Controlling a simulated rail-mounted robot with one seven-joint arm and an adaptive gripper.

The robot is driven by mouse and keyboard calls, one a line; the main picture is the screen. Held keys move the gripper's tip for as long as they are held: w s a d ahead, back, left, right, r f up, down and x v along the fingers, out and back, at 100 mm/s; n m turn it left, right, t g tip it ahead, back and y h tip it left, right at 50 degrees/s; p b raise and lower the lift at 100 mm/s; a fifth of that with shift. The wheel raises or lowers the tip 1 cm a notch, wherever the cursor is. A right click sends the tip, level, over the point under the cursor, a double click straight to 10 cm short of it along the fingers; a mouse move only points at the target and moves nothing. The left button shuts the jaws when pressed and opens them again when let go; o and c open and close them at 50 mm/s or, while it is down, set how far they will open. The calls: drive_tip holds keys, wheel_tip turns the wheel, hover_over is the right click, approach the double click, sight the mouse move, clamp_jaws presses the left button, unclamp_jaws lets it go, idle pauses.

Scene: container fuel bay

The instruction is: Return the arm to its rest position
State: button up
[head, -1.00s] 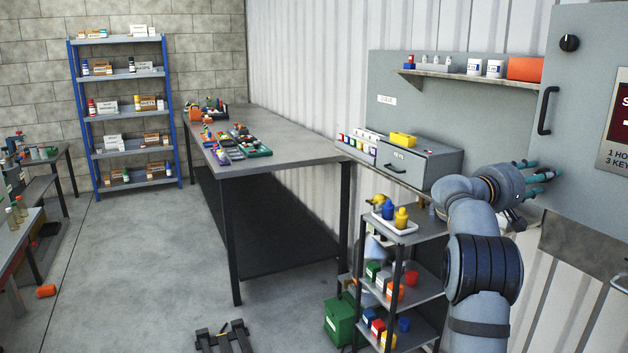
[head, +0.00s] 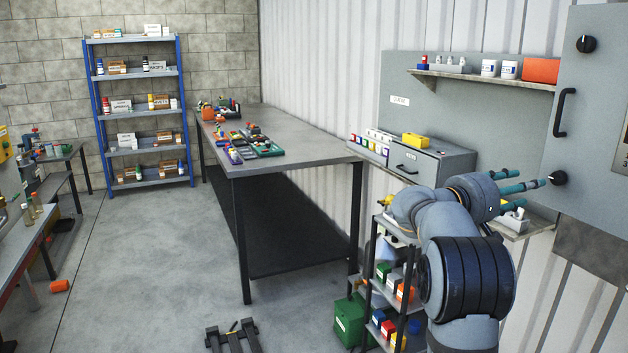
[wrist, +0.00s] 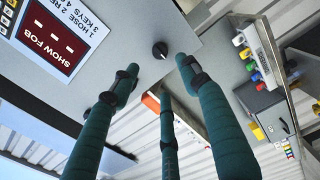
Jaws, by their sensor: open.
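My gripper (head: 530,186) is in front of the right-hand wall in the head view, beside the lower left edge of the grey cabinet (head: 597,115). Its teal fingers are spread and hold nothing. The fingers also show in the wrist view (wrist: 160,75), apart from each other, with a black knob (wrist: 160,51) beyond them. My arm is bent, with the gripper end pointing right. In the head view, a fingertip overlaps the line of sight close to the cabinet's lower knob (head: 558,178); I cannot tell whether they touch.
A small rack (head: 394,287) with coloured boxes stands close to my arm, partly hidden by it. A grey drawer box (head: 432,162) and a wall shelf (head: 470,76) are behind. The long workbench (head: 300,150) stands left of them. The floor at left centre is mostly clear.

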sight(555, 181)
drive_tip(key=x, duration=1.2)
drive_tip(key=shift+s+d, duration=0.1)
drive_tip(key=shift+d, duration=0.05)
drive_tip(key=shift+d+f+m, duration=0.1)
drive_tip(key=shift+d+m, duration=0.05)
drive_tip(key=shift+m, duration=0.95)
drive_tip(key=shift+m+p, duration=0.4)
drive_tip(key=shift+m, duration=0.8)
drive_tip(key=shift+m+p, duration=0.45)
drive_tip(key=shift+m, duration=0.65)
drive_tip(key=m+p, duration=0.2)
drive_tip(key=m, duration=0.1)
drive_tip(key=shift+r, duration=0.25)
drive_tip(key=m+p, duration=0.3)
drive_tip(key=p, duration=0.1)
drive_tip(key=shift+m, duration=0.3)
drive_tip(key=m+p, duration=0.3)
drive_tip(key=p, duration=0.2)
drive_tip(key=shift+r, duration=0.1)
drive_tip(key=shift+m+p, duration=0.7)
drive_tip(key=shift+p, duration=0.55)
drive_tip(key=shift+a+f, duration=0.4)
drive_tip(key=shift+a+f+b, duration=0.15)
drive_tip(key=shift+a+b, duration=0.2)
drive_tip(key=shift+b, duration=0.35)
drive_tip(key=shift+s+a, duration=0.25)
drive_tip(key=shift+a, duration=0.25)
